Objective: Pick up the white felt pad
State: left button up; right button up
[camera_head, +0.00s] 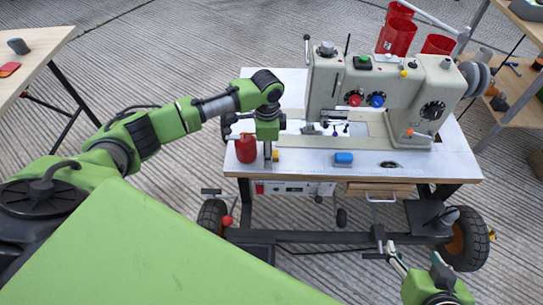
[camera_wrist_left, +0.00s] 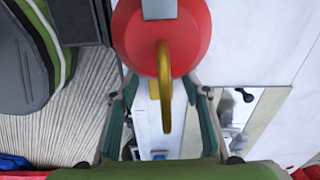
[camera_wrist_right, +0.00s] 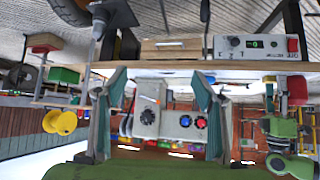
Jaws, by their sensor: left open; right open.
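I cannot make out a white felt pad in any view; the white tabletop (camera_head: 300,160) gives it little contrast. My left gripper (camera_head: 268,155) points down over the table's front left, right beside a red container (camera_head: 246,150). In the left wrist view, its open fingers (camera_wrist_left: 160,95) have the red container (camera_wrist_left: 130,40) and a yellow ring (camera_wrist_left: 165,90) in front of them; I cannot tell if they touch. My right gripper (camera_head: 379,242) is open and empty, low in front of the table. The right wrist view shows its fingers (camera_wrist_right: 155,85) apart.
A cream sewing machine (camera_head: 385,90) fills the table's back. A blue block (camera_head: 343,158) lies near the front edge. Red buckets (camera_head: 397,37) stand behind. A wooden drawer (camera_head: 380,189) and control box (camera_head: 293,189) hang under the table. A wooden table (camera_head: 30,50) stands at left.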

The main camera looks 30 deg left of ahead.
pick_arm(q)
jog(key=c, duration=1.1)
jog(key=shift+o, duration=0.2)
jog(key=shift+r, duration=0.1)
